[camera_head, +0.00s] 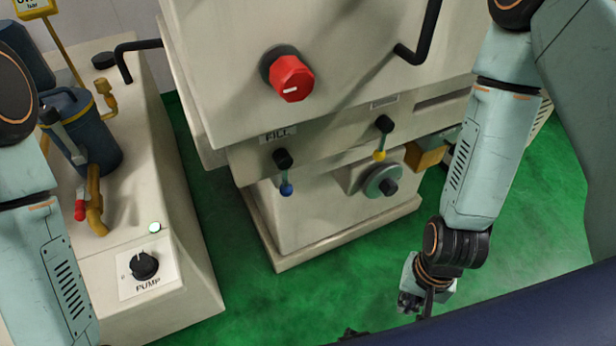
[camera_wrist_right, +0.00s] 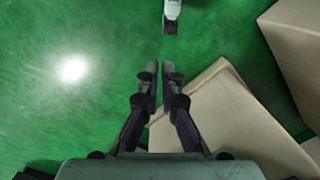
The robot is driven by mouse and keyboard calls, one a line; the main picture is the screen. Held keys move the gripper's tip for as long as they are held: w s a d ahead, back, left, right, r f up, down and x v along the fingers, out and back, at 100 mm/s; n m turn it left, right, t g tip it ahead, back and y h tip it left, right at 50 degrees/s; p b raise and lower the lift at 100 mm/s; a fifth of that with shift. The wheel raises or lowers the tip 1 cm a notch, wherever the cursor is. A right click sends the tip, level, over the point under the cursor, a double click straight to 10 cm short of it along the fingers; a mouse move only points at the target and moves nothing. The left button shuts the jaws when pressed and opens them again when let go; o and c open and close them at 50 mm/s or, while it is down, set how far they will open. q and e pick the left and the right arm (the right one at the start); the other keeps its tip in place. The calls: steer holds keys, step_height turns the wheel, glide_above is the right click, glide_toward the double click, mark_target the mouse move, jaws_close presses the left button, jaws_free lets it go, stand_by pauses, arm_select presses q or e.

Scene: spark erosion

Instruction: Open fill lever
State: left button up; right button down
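The fill lever (camera_head: 285,176) hangs under the "FILL" label (camera_head: 278,135) on the beige machine front. It has a black pivot and a short arm pointing down to a blue ball. My right gripper (camera_head: 411,302) hangs low to the right of the machine, well apart from the lever and partly hidden by its own wrist. In the right wrist view its fingers (camera_wrist_right: 160,75) lie close together with a narrow gap and nothing seen between; whether this counts as shut is unclear. My left arm is at the left edge, its gripper out of view.
A similar lever with a yellow ball (camera_head: 380,147) is to the right of the fill lever. A red knob (camera_head: 291,78) and black handles (camera_head: 421,42) stick out above. A grey round knob (camera_head: 383,181) sits lower right. The pump cabinet (camera_head: 195,300) stands left. Green floor is clear in front.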

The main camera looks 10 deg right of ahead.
mark_target(285, 175)
steer(key=w+a+r+m+t+y+p, duration=0.1)
steer(key=w+r+m+y, duration=0.3)
steer(key=w+r+m, duration=0.3)
steer(key=w+a+r+m+t+y+p, duration=0.1)
steer(key=w+r+m+y, duration=0.4)
steer(key=r, duration=1.1)
steer(key=w+a+m+p, duration=0.1)
steer(key=w+m, duration=0.1)
steer(key=w, duration=0.2)
steer(key=shift+w+a+t, duration=0.2)
steer(key=shift+w+t, duration=0.1)
steer(key=shift+f, duration=0.1)
steer(key=w+a+f+b, duration=0.2)
steer(key=a+f+b, duration=0.3)
steer(key=a+b, duration=0.4)
steer(key=shift+w+a+f, duration=0.15)
steer(key=shift+a+f, duration=0.2)
steer(key=shift+a, duration=0.9)
